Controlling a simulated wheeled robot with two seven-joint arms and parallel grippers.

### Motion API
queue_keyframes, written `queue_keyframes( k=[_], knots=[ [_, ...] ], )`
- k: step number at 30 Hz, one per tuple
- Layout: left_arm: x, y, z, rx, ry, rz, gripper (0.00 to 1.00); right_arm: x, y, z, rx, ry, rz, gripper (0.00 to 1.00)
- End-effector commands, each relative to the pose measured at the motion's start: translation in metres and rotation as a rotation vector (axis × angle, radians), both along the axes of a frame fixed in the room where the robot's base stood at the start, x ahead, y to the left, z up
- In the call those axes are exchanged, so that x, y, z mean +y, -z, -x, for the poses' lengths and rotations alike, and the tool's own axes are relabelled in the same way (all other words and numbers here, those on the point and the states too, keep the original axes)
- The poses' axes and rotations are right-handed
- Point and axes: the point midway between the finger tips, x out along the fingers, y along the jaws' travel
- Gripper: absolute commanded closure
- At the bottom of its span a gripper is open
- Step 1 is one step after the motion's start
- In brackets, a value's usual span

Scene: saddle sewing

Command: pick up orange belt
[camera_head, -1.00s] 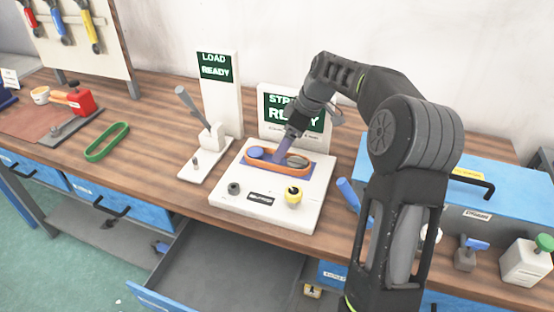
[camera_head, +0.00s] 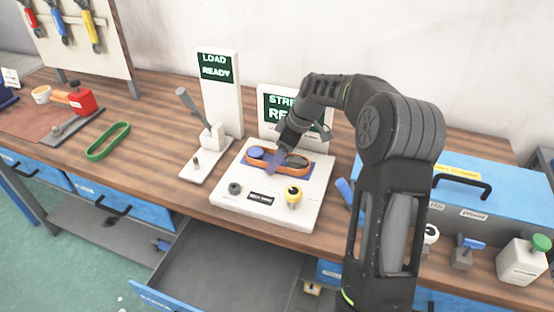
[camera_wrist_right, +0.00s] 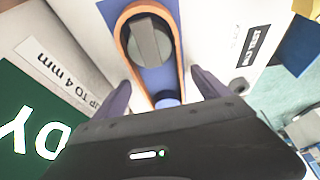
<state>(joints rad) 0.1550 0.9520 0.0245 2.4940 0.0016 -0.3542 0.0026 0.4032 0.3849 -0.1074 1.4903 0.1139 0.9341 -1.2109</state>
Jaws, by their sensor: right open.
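The orange belt (camera_head: 295,174) lies as a long loop around two round pulleys on a blue plate of the white stretch machine (camera_head: 315,205). In the right wrist view the belt (camera_wrist_right: 179,55) encloses a grey pulley (camera_wrist_right: 150,40) and a blue one. My right gripper (camera_head: 276,163) is low over the belt, its purple fingers apart. In the wrist view the open fingers (camera_wrist_right: 160,92) stand on either side of the belt, with a gap to it. The gripper partly hides the belt in the head view. My left gripper is not in view.
A load stand (camera_head: 220,95) with a lever is left of the machine. A green belt (camera_head: 108,142) lies farther left. A blue toolbox (camera_head: 490,190) stands right. An open drawer (camera_head: 225,270) is below the table's front edge.

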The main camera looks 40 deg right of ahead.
Motion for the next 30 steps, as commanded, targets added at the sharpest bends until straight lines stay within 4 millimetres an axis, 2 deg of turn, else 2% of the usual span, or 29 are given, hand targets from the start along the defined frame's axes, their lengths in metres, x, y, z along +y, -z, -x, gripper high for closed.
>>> queue_keyframes(
  k=[9,30],
  knots=[
    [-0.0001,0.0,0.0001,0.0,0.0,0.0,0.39,0.0,-0.0004,0.0,0.0,0.0,0.0,0.15],
    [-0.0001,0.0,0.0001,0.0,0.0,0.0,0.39,0.0,-0.0004,0.0,0.0,0.0,0.0,0.73]
  ],
)
